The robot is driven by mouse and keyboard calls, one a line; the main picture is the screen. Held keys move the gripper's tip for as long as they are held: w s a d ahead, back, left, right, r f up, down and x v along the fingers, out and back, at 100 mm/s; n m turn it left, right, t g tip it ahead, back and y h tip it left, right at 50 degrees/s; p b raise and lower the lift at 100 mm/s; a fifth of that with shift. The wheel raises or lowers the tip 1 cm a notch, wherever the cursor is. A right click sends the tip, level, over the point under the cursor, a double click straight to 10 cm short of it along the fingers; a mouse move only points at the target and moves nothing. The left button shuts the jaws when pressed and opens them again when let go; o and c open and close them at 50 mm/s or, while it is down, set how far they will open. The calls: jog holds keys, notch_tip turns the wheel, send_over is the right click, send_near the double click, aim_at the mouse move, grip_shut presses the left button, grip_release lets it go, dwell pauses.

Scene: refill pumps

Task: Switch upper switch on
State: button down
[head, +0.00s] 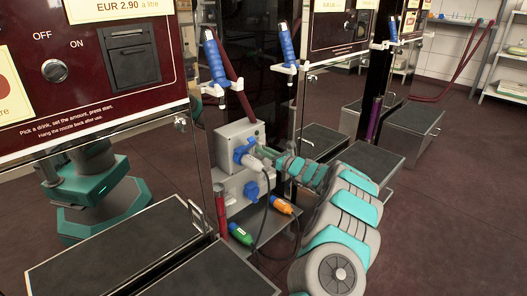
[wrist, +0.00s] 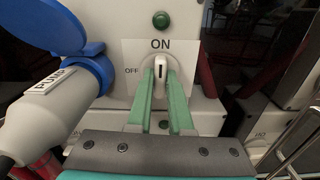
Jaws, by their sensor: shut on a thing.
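The upper switch (wrist: 159,66) is a pale knob with a dark mark on an upper grey box (head: 230,136). In the wrist view its mark stands upright, toward the ON label above; OFF is printed to its left. My gripper (wrist: 160,78) has its two green fingers closed on the sides of the knob. In the head view my gripper (head: 261,153) reaches the box from the right, and the knob is hidden there. A dark green round lamp (wrist: 161,19) sits above the ON label; I cannot tell whether it is lit.
A grey plug (wrist: 48,100) marked PUMP sits in a blue socket left of the switch, its cable hanging down. A lower box (head: 234,188) with a blue-capped socket is below. Dispenser cabinets flank the boxes.

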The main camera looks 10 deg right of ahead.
jog(key=c, duration=0.8)
grip_release()
jog(key=shift+c, duration=0.2)
jog(key=v, duration=0.7)
jog(key=shift+s+d, duration=0.25)
jog(key=shift+s, duration=0.05)
